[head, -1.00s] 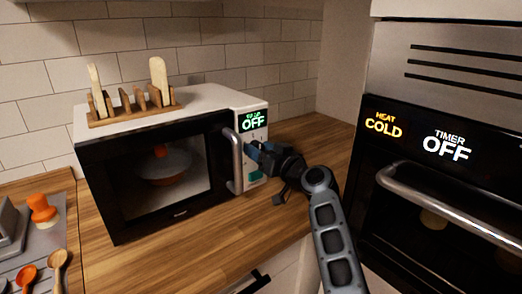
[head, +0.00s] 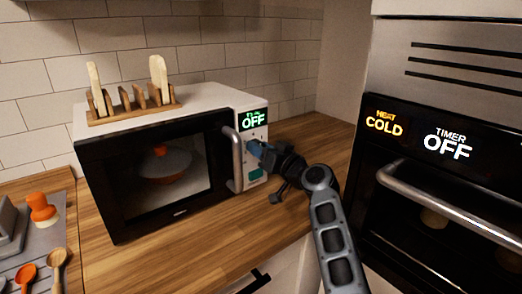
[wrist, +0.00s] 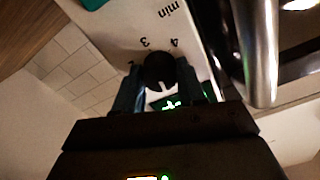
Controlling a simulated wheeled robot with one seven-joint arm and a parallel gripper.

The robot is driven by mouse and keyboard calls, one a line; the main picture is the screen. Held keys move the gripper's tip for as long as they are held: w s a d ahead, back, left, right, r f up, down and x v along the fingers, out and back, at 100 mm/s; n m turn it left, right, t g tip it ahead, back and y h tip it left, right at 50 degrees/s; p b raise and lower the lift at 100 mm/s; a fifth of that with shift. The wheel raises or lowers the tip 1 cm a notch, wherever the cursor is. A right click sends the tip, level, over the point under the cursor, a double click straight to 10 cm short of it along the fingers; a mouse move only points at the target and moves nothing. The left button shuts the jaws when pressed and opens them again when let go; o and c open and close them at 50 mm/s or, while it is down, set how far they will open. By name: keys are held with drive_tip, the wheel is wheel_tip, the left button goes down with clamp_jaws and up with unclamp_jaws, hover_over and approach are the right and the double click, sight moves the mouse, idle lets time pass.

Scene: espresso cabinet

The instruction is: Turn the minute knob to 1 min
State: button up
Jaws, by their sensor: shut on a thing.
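The microwave (head: 165,108) stands on the counter. Its green display (head: 253,120) reads OFF. In the wrist view, the black round minute knob (wrist: 160,68) sits on the white panel (wrist: 115,22), with a light pointer line on it. The label "min" and the numbers 3 and 4 are printed around it; another mark is partly hidden by a finger. My gripper (head: 254,149) is at the microwave's control panel. In the wrist view my gripper (wrist: 157,84) has a finger on each side of the knob and is shut on it.
The microwave's door handle (head: 236,160) is close to the left of my gripper. A wooden rack (head: 135,107) stands on the microwave. An oven (head: 450,130) with a bar handle is at the right. The counter (head: 185,230) in front of the microwave is clear.

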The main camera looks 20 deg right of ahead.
drive_tip(key=m, duration=1)
drive_tip(key=shift+d+f+p, duration=0.1)
drive_tip(key=shift+p, duration=0.3)
idle(0.3)
drive_tip(key=o, duration=1.1)
drive_tip(key=shift+c, duration=0.2)
drive_tip(key=b+v, duration=0.1)
drive_tip(key=v, duration=0.6)
drive_tip(key=shift+s, duration=0.35)
drive_tip(key=shift+d, duration=0.1)
